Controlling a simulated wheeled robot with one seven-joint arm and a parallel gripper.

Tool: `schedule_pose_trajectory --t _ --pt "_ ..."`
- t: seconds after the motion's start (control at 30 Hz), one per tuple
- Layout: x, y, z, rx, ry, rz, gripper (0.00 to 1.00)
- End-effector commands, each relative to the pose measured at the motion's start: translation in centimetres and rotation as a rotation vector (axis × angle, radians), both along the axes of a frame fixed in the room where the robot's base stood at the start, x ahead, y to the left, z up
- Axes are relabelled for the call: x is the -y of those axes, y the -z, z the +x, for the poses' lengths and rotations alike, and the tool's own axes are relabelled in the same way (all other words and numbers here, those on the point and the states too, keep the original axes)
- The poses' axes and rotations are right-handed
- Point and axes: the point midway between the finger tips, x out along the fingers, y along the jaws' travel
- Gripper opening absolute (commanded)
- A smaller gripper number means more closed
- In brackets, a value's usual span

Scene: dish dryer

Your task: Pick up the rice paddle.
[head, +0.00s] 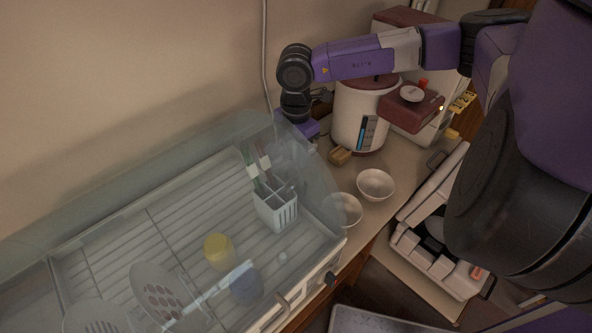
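I cannot make out the rice paddle for certain. A white utensil holder (277,212) stands inside the dish dryer (150,200), toward its right end. Several thin upright utensils (258,172) show there, some with white and green parts, but they are too small and blurred by the clear lid to name. My gripper (302,131) hangs at the end of my purple arm, behind the holder in the picture and near the wall. It is partly hidden by the lid, and its fingertips do not show clearly.
The dryer also holds a yellow cup (218,247), a blue cup (246,285) and perforated plates (160,292). Right of it are two white bowls (375,184), a small wooden block (340,155) and a white cooker (352,112). The wall (120,70) is close behind.

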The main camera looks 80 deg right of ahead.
Motion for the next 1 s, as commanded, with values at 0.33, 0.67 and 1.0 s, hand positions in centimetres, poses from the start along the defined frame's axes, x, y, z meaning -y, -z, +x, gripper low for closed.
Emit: schedule_pose_trajectory --t 0.33,0.67,1.0 --pt "0.0 0.0 0.0 0.0 0.0 0.0 0.0" --pt "0.1 -1.1 0.1 0.003 0.0 -0.002 0.0" --pt "0.2 -6.9 0.0 0.001 0.0 -0.006 0.0"
